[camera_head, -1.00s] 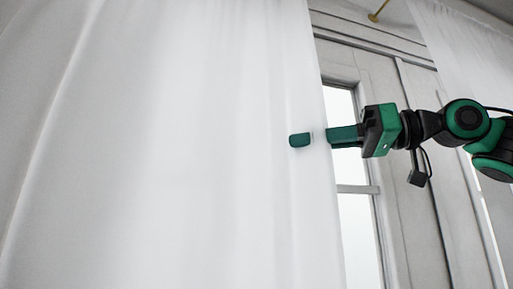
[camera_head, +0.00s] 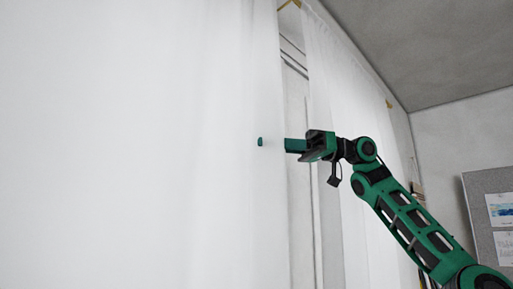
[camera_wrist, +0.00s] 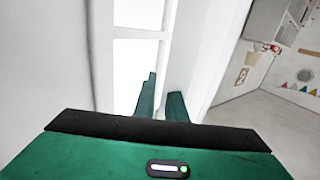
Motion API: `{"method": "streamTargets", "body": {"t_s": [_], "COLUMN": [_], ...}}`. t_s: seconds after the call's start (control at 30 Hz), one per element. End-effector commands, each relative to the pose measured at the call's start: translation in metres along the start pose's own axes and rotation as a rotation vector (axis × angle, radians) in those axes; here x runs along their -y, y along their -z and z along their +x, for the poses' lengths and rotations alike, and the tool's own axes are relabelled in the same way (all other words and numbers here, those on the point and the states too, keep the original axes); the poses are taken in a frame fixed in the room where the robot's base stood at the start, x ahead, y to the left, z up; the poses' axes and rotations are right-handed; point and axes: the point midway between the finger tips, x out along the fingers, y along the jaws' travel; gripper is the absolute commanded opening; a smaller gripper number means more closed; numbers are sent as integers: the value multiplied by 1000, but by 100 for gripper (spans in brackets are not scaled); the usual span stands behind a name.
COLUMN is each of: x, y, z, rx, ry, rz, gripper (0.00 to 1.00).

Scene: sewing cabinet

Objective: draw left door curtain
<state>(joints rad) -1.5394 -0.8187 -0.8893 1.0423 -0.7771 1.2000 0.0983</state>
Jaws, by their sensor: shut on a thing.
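The left curtain (camera_head: 140,150) is a white, slightly sheer cloth that fills the left half of the head view and hangs straight down. My gripper (camera_head: 275,143) is at its right edge, shut on the cloth. One green fingertip shows against the curtain, and part of the finger is hidden by the cloth. The wrist view shows both green fingers of my gripper (camera_wrist: 162,99) close together in front of a bright glass pane (camera_wrist: 135,65) of the door. The cloth between the fingers is hard to make out there.
A second white curtain (camera_head: 345,130) hangs to the right of my gripper, with a narrow strip of door frame (camera_head: 298,150) between the two curtains. A grey pinboard (camera_head: 485,225) with papers is on the wall at far right. Brass-coloured rod fittings show at the top.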

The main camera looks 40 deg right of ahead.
Motion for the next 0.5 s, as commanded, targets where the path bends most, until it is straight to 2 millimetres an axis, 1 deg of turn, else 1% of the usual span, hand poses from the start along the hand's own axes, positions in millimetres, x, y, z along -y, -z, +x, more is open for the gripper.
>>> {"method": "streamTargets", "body": {"t_s": [0.03,0.4,0.43,0.5], "x": [-3,-4,-4,-3], "y": [3,3,3,2], "z": [0,-1,-1,-1], "rx": [-8,-8,-8,-6], "ry": [-2,-3,-3,-2], "rz": [6,7,7,6], "gripper": [0,0,15,29]}}
